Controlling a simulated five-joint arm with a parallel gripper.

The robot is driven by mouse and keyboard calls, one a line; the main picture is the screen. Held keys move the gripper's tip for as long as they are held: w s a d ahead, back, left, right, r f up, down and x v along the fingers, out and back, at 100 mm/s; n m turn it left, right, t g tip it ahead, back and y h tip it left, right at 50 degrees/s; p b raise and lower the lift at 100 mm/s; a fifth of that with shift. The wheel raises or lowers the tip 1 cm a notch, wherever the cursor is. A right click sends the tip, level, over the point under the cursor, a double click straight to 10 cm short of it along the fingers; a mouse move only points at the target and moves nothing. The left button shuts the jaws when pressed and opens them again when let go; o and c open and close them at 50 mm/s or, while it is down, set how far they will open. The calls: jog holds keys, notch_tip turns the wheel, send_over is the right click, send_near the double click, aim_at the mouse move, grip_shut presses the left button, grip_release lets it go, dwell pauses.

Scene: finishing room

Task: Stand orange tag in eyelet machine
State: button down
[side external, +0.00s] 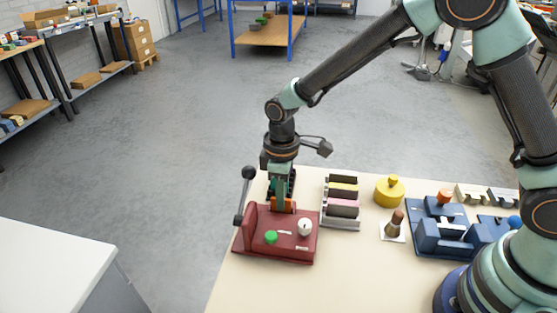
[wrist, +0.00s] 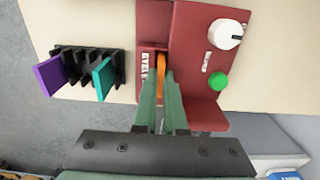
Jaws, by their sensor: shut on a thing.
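The eyelet machine (side external: 292,245) is a dark red unit with a lever on its left, at the left end of the table. It also shows in the wrist view (wrist: 196,78), with "EYELET" lettering beside its slot. My gripper (side external: 282,201) points down over the machine, its green fingers shut on the orange tag (wrist: 161,62). The tag's top edge shows between the fingertips (wrist: 160,74) in the wrist view, in line with the slot area. Whether the tag's lower edge touches the slot bottom is hidden.
A black rack (wrist: 118,58) with purple (wrist: 49,75) and teal (wrist: 103,79) tags stands beside the machine. A tray of coloured bars (side external: 342,203), a yellow knobbed weight (side external: 389,192), a brush-like stamp (side external: 394,226) and a blue machine (side external: 445,232) stand to the right.

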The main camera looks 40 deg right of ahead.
jog(key=shift+f, duration=0.1)
jog(key=c, duration=1.3)
grip_release()
jog(key=shift+o, duration=0.2)
notch_tip(320, 180, up, 11)
